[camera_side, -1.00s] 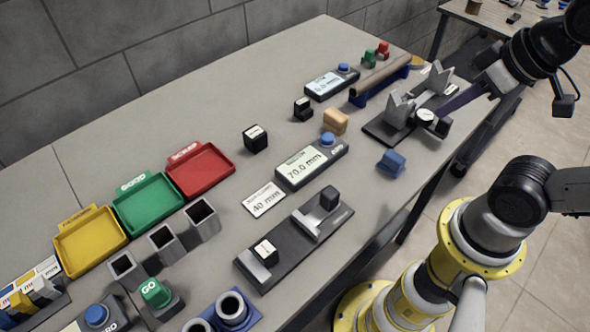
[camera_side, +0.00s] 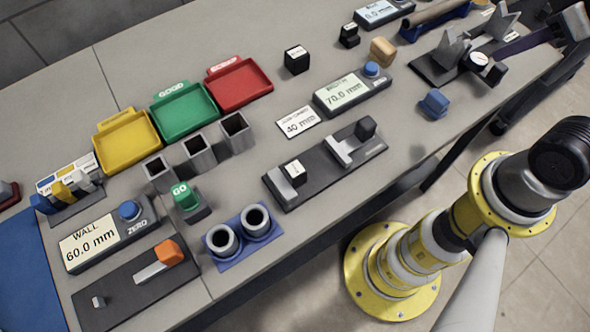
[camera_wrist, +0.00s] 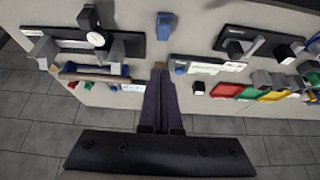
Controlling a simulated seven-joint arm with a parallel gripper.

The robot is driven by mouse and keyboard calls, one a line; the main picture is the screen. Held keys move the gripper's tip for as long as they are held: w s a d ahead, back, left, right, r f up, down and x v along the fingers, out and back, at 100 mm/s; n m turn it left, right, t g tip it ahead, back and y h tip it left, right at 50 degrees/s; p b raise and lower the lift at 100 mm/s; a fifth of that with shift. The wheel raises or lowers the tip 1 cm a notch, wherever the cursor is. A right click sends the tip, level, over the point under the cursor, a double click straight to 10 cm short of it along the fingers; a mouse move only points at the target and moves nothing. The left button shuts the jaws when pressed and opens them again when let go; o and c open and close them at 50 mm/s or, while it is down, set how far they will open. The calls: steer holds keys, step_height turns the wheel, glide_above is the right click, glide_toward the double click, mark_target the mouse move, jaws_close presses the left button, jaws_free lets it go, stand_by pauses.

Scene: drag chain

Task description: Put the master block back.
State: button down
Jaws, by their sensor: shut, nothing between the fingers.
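Small dark blocks with white labels are candidates for the master block; the lettering is too small to read. One block (camera_side: 293,172) sits at the near-left end of the dark slide gauge (camera_side: 335,160). Another (camera_side: 296,59) stands alone on the table behind the 70.0 mm readout (camera_side: 352,90). A third (camera_side: 349,35) stands farther right. My gripper (camera_side: 502,49) is at the upper right, by the V-block fixture with the dial (camera_side: 440,70). In the wrist view its long dark fingers (camera_wrist: 160,75) are together and empty. Their tips overlap a tan block in the picture; contact cannot be told.
Yellow (camera_side: 127,140), green (camera_side: 184,113) and red (camera_side: 240,84) trays line the back. Grey square tubes (camera_side: 198,152) stand before them. A blue block (camera_side: 434,104) lies near the front edge. A 60.0 mm readout (camera_side: 90,245) is at left. Bare table lies behind the trays.

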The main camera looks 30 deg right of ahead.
stand_by(0.4)
steer(key=shift+c, duration=2.2)
jaws_free()
